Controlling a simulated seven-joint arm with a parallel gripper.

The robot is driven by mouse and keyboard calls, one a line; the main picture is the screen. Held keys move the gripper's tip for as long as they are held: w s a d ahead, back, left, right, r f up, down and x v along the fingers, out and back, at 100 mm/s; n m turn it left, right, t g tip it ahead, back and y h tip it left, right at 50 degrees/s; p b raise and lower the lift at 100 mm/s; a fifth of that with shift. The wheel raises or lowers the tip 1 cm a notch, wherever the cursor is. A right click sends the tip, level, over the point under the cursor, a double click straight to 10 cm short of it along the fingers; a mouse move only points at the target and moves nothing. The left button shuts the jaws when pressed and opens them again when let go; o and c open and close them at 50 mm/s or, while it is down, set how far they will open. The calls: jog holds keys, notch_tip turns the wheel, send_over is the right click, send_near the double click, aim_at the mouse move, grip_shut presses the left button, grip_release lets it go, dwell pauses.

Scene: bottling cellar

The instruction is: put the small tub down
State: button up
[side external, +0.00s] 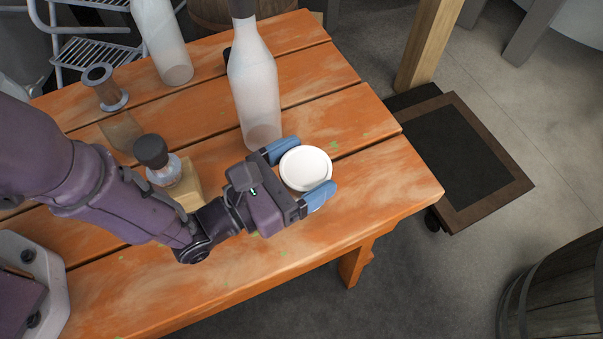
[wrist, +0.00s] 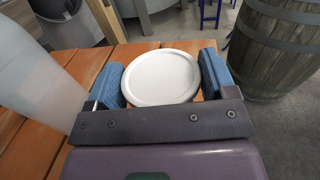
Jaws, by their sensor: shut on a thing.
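The small tub (side external: 305,167) is white with a round, pale lid. My gripper (side external: 300,171) is shut on it, with one blue finger on each side. In the wrist view the tub's lid (wrist: 160,78) fills the space between the two blue fingers of my gripper (wrist: 163,82). The tub is upright, near the right end of the orange plank table (side external: 340,95). Its underside is hidden, so I cannot tell whether it touches the table.
A tall translucent bottle (side external: 254,90) stands just behind my gripper; another bottle (side external: 163,42) is farther back. A dark-capped jar (side external: 163,165), a wooden block (side external: 188,187) and a spool-like piece (side external: 104,88) are at left. The table's right end is bare.

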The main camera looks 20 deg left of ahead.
jog(key=shift+f, duration=1.3)
jog(key=shift+f, duration=0.2)
jog(key=o, duration=1)
jog(key=shift+o, duration=0.2)
jog(key=shift+r, duration=0.2)
jog(key=v, duration=1.2)
